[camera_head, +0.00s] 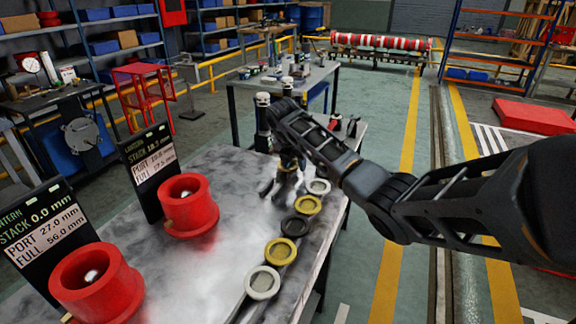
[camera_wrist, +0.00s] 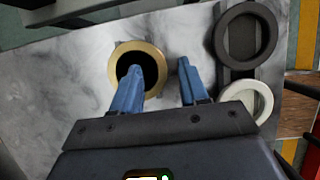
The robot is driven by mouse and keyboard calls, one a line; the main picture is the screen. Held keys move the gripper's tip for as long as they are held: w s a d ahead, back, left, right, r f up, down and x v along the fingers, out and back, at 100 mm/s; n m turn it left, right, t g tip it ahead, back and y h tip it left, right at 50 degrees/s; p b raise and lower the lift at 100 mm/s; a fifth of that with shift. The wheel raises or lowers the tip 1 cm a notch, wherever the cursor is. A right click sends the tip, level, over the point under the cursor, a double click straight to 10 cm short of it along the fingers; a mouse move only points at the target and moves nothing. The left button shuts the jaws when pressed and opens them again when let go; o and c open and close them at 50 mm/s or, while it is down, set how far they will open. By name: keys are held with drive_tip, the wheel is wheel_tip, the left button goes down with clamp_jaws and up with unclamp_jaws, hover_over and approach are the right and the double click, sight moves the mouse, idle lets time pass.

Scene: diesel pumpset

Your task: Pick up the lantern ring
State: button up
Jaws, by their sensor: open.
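My gripper (camera_head: 285,192) is open over the far end of the marbled table. In the wrist view its two blue fingers (camera_wrist: 158,82) point at a brass-coloured ring (camera_wrist: 114,58) with a dark centre. The left finger overlaps the ring's opening; the right finger is outside its right side. I cannot tell whether either finger touches it. In the head view, a row holds a near white ring (camera_head: 250,288), a brass ring (camera_head: 270,257), a black ring (camera_head: 285,229), another brass ring (camera_head: 298,207) and a far white ring (camera_head: 311,188). No label marks which is the lantern ring.
Two red flanged cylinders (camera_head: 189,222) (camera_head: 95,300) stand on the table's left part, beside black signs (camera_head: 150,172) (camera_head: 38,240). In the wrist view, a black ring (camera_wrist: 223,35) and a white ring (camera_wrist: 264,100) lie to the right. The table middle (camera_head: 225,255) is clear.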

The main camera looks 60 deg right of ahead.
clamp_jaws()
idle(0.3)
